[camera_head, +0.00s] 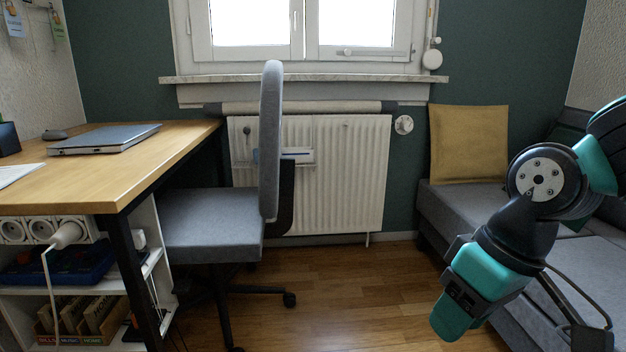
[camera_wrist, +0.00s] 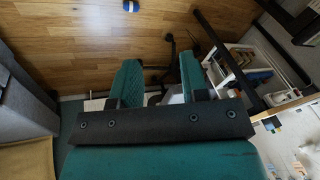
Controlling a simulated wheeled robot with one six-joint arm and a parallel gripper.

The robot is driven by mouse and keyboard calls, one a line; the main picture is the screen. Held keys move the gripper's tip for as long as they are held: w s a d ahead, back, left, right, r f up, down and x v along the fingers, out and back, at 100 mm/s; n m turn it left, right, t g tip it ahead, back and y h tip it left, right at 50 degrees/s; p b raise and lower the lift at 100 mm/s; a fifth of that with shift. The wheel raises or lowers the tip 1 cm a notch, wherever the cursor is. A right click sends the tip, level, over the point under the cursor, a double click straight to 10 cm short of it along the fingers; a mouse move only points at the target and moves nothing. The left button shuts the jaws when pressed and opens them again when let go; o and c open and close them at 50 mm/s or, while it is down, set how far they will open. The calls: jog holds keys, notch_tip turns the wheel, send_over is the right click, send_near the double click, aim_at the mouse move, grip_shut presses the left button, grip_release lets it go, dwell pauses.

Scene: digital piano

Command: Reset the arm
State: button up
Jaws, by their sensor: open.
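My arm reaches in from the right edge of the head view, in front of the grey sofa. My gripper (camera_head: 458,318) hangs at the lower right there, pointing down and to the left; its fingertips are hard to make out. In the wrist view my gripper (camera_wrist: 160,80) shows two teal fingers apart with a clear gap. Nothing is held between them. Through and around the gap I see the office chair and the floor.
A wooden desk (camera_head: 150,165) with a closed laptop (camera_head: 105,139) stands at left. A grey office chair (camera_head: 212,222) stands beside it. A radiator (camera_head: 350,180) is under the window. A sofa (camera_head: 470,205) with a yellow cushion (camera_head: 468,145) is at right. The wooden floor (camera_head: 350,285) between is clear.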

jog(key=s+a+r+n+p, duration=0.1)
jog(key=s+a+r+p, duration=0.15)
jog(key=s+r, duration=0.45)
notch_tip(320, 180, up, 34)
jog(key=s+p, duration=0.1)
jog(key=p, duration=3.6)
jog(key=shift+s+r+g+y, duration=0.25)
jog(key=shift+s+g+y, duration=0.05)
